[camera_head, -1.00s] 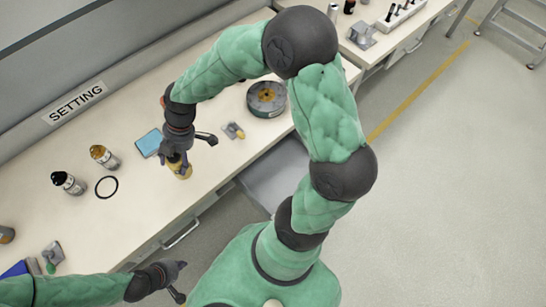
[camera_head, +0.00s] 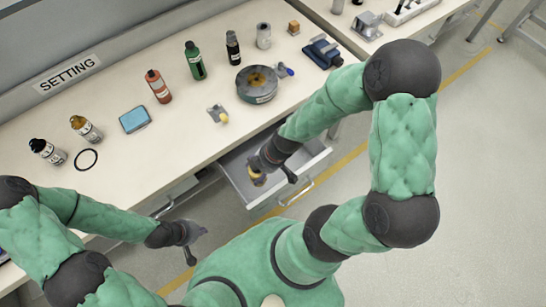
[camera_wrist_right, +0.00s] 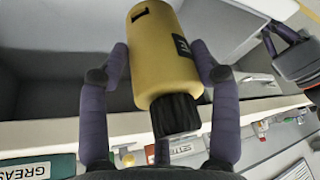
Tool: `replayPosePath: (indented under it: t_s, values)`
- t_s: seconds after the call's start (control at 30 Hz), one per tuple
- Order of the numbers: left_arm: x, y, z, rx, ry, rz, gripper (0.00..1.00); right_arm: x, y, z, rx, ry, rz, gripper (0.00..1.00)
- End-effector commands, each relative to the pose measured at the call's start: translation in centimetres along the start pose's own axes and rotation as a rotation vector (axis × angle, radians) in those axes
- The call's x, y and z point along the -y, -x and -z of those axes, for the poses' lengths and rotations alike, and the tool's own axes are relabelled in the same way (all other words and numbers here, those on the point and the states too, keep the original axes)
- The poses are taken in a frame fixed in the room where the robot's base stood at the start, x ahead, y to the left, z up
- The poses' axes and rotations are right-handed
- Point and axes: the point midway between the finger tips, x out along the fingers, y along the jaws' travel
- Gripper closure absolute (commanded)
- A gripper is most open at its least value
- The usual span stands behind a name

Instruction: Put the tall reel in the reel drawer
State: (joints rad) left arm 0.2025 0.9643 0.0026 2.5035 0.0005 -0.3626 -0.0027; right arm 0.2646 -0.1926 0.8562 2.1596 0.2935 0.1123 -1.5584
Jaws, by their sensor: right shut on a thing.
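A yellow cylinder (camera_wrist_right: 165,55) with a narrower black ribbed end is in my right gripper (camera_wrist_right: 162,65), one finger on each side. I take it for the tall reel, though its shape alone does not settle this. In the head view my right gripper (camera_head: 268,178) is above the open drawer (camera_head: 235,170) at the table's front, and its arm hides part of that drawer. I cannot tell whether the cylinder touches the drawer. My left gripper (camera_head: 197,246) is open and empty in front of the table.
A wide grey reel (camera_head: 257,85) stands on the table behind the drawer. A small grey and yellow item (camera_head: 218,114), a blue pad (camera_head: 134,119), a red bottle (camera_head: 158,86), a green bottle (camera_head: 195,60) and a blue vise-like tool (camera_head: 322,53) are around it.

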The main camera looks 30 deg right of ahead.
Motion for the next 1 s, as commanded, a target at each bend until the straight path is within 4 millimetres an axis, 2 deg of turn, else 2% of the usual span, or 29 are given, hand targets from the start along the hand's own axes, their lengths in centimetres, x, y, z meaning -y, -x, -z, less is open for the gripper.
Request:
replayPosePath:
  t_s: [0.17, 0.63, 1.0]
  values:
    - [0.3, -0.8, 0.1, -0.001, 0.0, 0.0, 1.0, -0.3, -1.1, -1.0, 0.005, -0.012, -0.007, 0.76]
    - [1.0, -2.7, 0.1, -0.001, 0.0, 0.0, 1.0, -8.7, -4.6, -4.2, 0.006, -0.013, -0.007, 0.76]
    - [1.1, -3.1, 0.2, -0.001, 0.0, 0.0, 1.0, -11.4, -5.6, -5.1, 0.005, -0.011, -0.007, 0.76]
